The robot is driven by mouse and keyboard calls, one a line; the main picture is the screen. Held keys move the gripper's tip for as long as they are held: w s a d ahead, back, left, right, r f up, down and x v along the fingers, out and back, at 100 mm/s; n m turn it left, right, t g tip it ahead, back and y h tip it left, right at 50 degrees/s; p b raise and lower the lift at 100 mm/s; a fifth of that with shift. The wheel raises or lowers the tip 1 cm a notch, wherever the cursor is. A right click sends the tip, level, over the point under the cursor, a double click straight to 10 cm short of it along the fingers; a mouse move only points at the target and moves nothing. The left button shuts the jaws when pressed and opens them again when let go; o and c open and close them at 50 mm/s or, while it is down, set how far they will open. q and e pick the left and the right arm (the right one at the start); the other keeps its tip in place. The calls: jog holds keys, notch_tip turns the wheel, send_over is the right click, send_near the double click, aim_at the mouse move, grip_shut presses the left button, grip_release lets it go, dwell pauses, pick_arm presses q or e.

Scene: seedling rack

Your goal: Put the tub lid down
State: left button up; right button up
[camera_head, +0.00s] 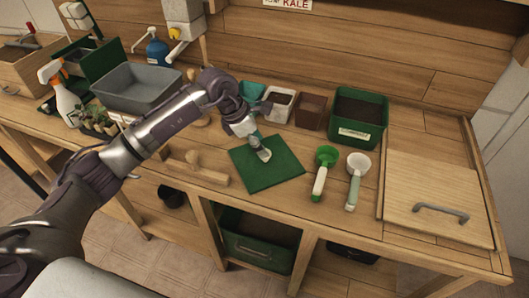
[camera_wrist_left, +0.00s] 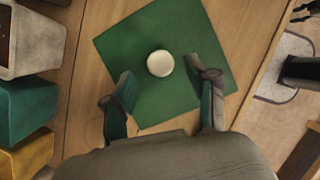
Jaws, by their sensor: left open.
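The tub lid is a flat green square (camera_head: 280,175) lying on the wooden bench top, near the front edge. In the left wrist view the lid (camera_wrist_left: 130,45) has a pale round knob (camera_wrist_left: 160,63) at its middle. My left gripper (camera_head: 258,148) is over the lid. In the left wrist view its two fingers (camera_wrist_left: 162,95) are spread apart, with the knob beyond and between them and nothing held. The fingers partly hide the lid. My right gripper is not in view.
Behind the lid stand a white pot (camera_head: 279,105), a brown pot (camera_head: 310,112) and a green soil tub (camera_head: 368,133). A green scoop (camera_head: 320,180) and a white scoop (camera_head: 355,185) lie right of it. A wooden tool (camera_head: 200,172) lies left. A wooden hatch (camera_head: 430,190) is far right.

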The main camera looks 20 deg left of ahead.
pick_arm(q)
jog(key=b+v, duration=0.1)
jog(key=v, duration=0.6)
jog(key=shift+r, duration=0.15)
